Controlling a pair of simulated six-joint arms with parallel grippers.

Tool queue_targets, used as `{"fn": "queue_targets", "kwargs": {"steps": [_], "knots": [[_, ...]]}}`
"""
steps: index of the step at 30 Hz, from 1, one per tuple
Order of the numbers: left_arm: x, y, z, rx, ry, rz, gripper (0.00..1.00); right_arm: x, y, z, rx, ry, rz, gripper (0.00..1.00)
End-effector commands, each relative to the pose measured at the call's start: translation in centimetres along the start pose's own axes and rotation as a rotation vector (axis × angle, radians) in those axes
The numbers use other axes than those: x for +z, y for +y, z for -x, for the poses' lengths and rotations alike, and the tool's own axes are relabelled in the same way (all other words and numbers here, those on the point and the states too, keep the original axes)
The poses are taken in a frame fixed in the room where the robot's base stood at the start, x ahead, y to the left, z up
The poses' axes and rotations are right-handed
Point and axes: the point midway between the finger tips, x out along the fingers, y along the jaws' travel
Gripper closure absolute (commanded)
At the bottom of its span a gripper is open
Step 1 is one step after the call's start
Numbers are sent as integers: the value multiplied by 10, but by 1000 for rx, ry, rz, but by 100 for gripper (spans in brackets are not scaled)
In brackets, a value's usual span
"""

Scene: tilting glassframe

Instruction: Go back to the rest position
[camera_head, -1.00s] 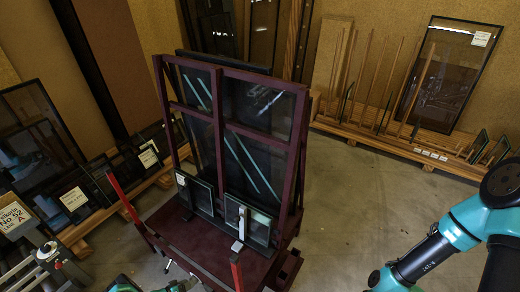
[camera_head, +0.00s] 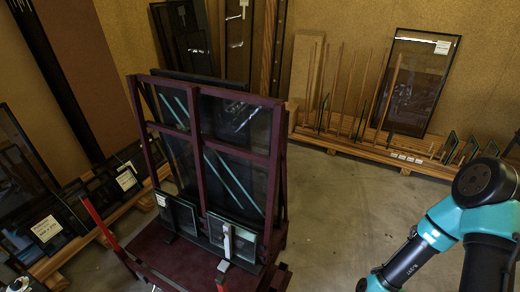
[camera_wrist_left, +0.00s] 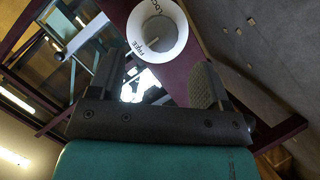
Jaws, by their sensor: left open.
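My left gripper (camera_wrist_left: 160,85) shows in the left wrist view. Its two dark fingers are apart with nothing held between them. A white round piece with black lettering (camera_wrist_left: 178,50) lies beyond the fingertips, apart from them as far as I can tell.
Two small framed panes stand low on the frame's front; the right one (camera_head: 250,243) has a white handle (camera_head: 227,242). A wooden rack (camera_head: 375,148) with sticks and glass stands by the back wall. Grey floor (camera_head: 345,205) is open between.

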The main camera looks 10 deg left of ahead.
Motion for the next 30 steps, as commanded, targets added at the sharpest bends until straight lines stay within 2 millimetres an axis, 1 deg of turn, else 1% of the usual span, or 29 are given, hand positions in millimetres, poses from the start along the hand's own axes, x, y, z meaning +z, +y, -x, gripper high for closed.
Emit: {"fn": "queue_targets", "kwargs": {"steps": [1, 9, 18, 23, 25, 30], "knots": [[-1, -1, 10, -2, 1, 0, 29, 0, 0, 0, 0, 0, 0, 57], [0, -1, 52, -3, 1, 1, 29, 0, 0, 0, 0, 0, 0, 57], [-1, -1, 97, -3, 1, 0, 29, 0, 0, 0, 0, 0, 0, 57], [0, 0, 119, -3, 0, 1, 29, 0, 0, 0, 0, 0, 0, 57], [0, 1, 106, 3, -2, 1, 29, 0, 0, 0, 0, 0, 0, 57], [0, 0, 82, 2, -1, 0, 29, 0, 0, 0, 0, 0, 0, 57]]}}
